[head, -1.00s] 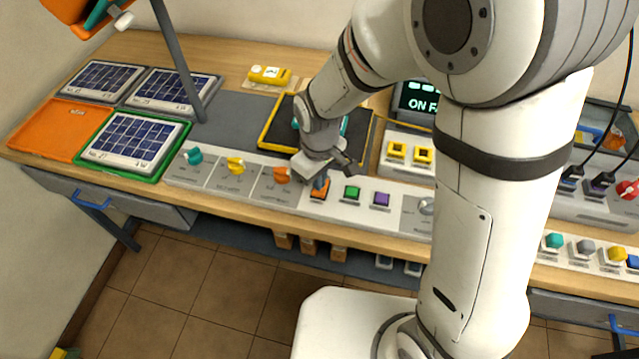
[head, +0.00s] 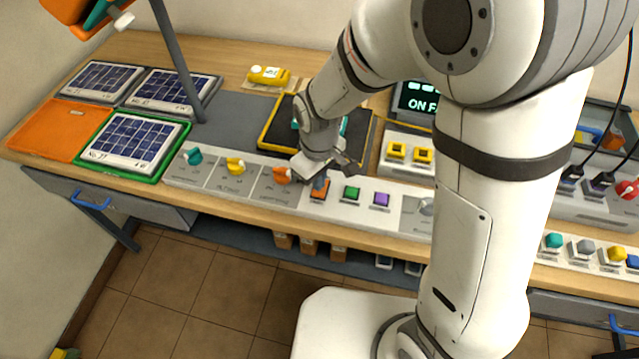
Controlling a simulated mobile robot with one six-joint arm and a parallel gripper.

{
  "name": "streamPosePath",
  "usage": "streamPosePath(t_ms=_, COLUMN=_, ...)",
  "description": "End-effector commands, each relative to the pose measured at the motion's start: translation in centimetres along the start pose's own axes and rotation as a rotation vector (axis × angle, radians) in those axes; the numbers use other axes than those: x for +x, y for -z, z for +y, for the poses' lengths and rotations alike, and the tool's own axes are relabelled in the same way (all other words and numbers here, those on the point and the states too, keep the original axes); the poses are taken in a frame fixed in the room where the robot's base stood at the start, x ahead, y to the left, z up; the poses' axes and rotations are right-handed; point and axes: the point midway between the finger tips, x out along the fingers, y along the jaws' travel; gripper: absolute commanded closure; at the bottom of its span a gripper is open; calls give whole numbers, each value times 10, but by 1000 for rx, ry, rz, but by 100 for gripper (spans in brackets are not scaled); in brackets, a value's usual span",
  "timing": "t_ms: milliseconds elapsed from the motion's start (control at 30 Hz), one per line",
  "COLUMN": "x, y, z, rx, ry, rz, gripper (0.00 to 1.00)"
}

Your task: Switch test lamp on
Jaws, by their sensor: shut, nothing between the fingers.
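A control strip (head: 335,208) runs along the bench's front edge. My gripper (head: 320,183) is shut and empty, pointing down at the orange button. Its tips cover part of that button; I cannot tell whether they touch it. An orange lamp head (head: 85,12) on a grey post stands at the upper left. Which control belongs to the test lamp is not readable.
Solar panels (head: 130,139) and an orange mat (head: 50,128) lie at the left. A yellow device (head: 268,75) lies behind. A display box (head: 418,98) showing "ON F" is partly hidden by my arm. More buttons (head: 585,247) sit at the right.

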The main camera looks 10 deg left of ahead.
Motion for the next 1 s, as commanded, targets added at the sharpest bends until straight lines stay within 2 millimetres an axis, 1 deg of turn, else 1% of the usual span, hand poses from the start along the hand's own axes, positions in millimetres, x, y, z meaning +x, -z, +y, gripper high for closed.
streamPosePath(t_ms=467, x=0, y=0, z=0, rx=-1, ry=0, rz=0, gripper=100)
streamPosePath(t_ms=1000, x=8, y=0, z=0, rx=-1, ry=0, rz=0, gripper=100)
